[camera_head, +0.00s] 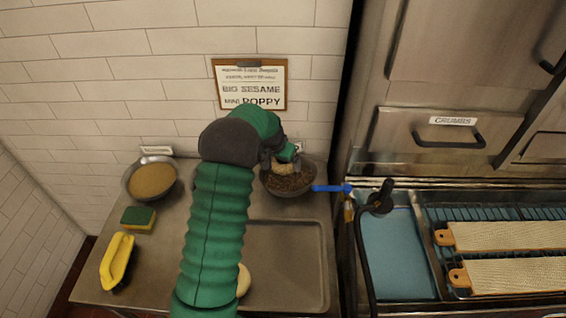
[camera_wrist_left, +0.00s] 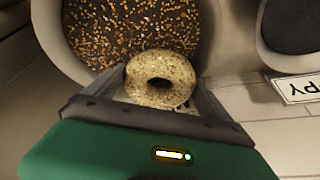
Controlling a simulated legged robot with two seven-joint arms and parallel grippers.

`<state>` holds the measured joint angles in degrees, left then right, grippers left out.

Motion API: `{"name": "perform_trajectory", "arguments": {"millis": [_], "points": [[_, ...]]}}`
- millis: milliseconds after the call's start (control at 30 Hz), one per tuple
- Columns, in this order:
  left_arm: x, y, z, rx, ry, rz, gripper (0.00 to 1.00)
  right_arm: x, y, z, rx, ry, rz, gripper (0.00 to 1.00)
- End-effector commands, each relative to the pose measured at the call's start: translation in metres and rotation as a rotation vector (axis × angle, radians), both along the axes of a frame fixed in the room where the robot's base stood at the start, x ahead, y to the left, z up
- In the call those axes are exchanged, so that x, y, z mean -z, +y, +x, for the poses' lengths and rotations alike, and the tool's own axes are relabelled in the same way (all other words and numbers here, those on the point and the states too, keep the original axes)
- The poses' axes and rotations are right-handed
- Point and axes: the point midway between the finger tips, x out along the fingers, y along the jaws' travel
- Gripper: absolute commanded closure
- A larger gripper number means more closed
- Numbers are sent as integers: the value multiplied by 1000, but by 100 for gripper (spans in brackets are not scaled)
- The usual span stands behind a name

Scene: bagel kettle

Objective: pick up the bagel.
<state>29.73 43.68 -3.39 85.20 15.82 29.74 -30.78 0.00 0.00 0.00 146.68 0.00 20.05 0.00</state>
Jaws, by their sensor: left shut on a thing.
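A seeded bagel (camera_wrist_left: 160,79) is between the fingers of my left gripper (camera_wrist_left: 155,98) in the left wrist view. The gripper is shut on it. In the head view, my left gripper (camera_head: 277,165) is over a metal bowl of dark seed mix (camera_head: 290,188), and the bagel shows only in part beneath it. The wrist view shows the seed mix (camera_wrist_left: 115,30) just beyond the bagel. I cannot tell whether the bagel touches the seeds. A pale round piece (camera_head: 243,280), partly hidden by my left arm, lies on the metal tray (camera_head: 290,262). My right gripper is not in view.
A bowl of light seeds (camera_head: 152,180), a sponge (camera_head: 138,218) and a yellow-handled brush (camera_head: 118,262) stand on the left. A blue-handled valve (camera_head: 332,188) is right of the seed bowl. Wooden boards (camera_head: 510,236) lie on a rack at right. A sign (camera_head: 250,84) hangs behind.

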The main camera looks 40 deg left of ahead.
Motion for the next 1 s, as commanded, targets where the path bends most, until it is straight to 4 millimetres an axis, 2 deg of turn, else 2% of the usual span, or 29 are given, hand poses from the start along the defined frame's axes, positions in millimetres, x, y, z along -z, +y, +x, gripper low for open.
{"name": "perform_trajectory", "arguments": {"millis": [33, 167, 433, 567, 800, 1000], "points": [[9, -7, -3, 3, 17, -19, 57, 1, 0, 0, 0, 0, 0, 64], [5, -7, -3, 3, 16, -18, 57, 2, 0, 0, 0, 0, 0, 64], [-32, -5, -3, 3, 9, -10, 57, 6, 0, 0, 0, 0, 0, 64], [-33, -23, -26, 2, 7, -9, 57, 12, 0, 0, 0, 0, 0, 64], [-41, -66, -76, 2, 4, -4, 57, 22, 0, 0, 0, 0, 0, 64], [-44, -91, -105, 2, 4, -4, 57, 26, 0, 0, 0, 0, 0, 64]]}}
